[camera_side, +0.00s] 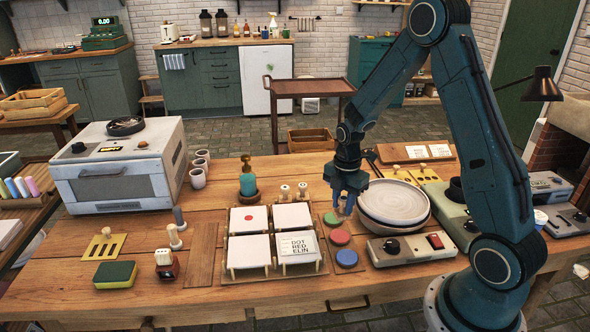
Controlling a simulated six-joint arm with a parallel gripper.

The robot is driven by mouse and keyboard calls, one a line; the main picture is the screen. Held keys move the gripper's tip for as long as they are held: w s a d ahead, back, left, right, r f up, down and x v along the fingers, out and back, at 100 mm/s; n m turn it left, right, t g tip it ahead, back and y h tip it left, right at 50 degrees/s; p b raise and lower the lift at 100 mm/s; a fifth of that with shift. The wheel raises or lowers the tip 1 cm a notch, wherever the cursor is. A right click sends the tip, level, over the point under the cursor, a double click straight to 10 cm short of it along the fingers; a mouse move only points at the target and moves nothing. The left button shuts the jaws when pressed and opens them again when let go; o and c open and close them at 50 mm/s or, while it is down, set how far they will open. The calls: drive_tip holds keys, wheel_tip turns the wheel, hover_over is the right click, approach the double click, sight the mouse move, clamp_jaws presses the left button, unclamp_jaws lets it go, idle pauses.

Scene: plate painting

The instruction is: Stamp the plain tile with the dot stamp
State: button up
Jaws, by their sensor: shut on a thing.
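My gripper (343,206) is shut on a small light-coloured stamp (341,211), mostly hidden by the jaws, low beside the green ink pad (331,219). I cannot tell whether the stamp touches the pad, nor see its face. Left of it, white tiles stand on a wooden rack. The back left tile (248,219) bears a red dot. The back right tile (292,217) and front left tile (249,252) look plain. A card (299,246) reading "DOT RED ELIN" is at the front right. The red ink pad (340,237) and blue ink pad (347,258) lie in front of the green one.
Two wooden-handled stamps (285,193) (302,190) stand behind the rack. A stack of plates (393,202) is just right of my gripper, with a control box (412,247) in front. A sponge (115,274) and an oven (118,165) are at left. The front table edge is clear.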

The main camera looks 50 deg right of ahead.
drive_tip(key=shift+w, duration=0.1)
drive_tip(key=shift+w+r, duration=0.1)
drive_tip(key=shift+w, duration=0.5)
drive_tip(key=w+a+r, duration=0.2)
drive_tip(key=w+a, duration=0.1)
drive_tip(key=w, duration=1)
drive_tip(key=shift+w+a+r, duration=0.15)
drive_tip(key=shift+w+r, duration=0.05)
drive_tip(key=shift+w, duration=0.1)
drive_tip(key=shift+f, duration=0.2)
hover_over(291, 215)
drive_tip(key=shift+f, duration=2.8)
drive_tip(key=shift+f, duration=0.55)
wheel_tip(291, 215, up, 7)
idle(0.4)
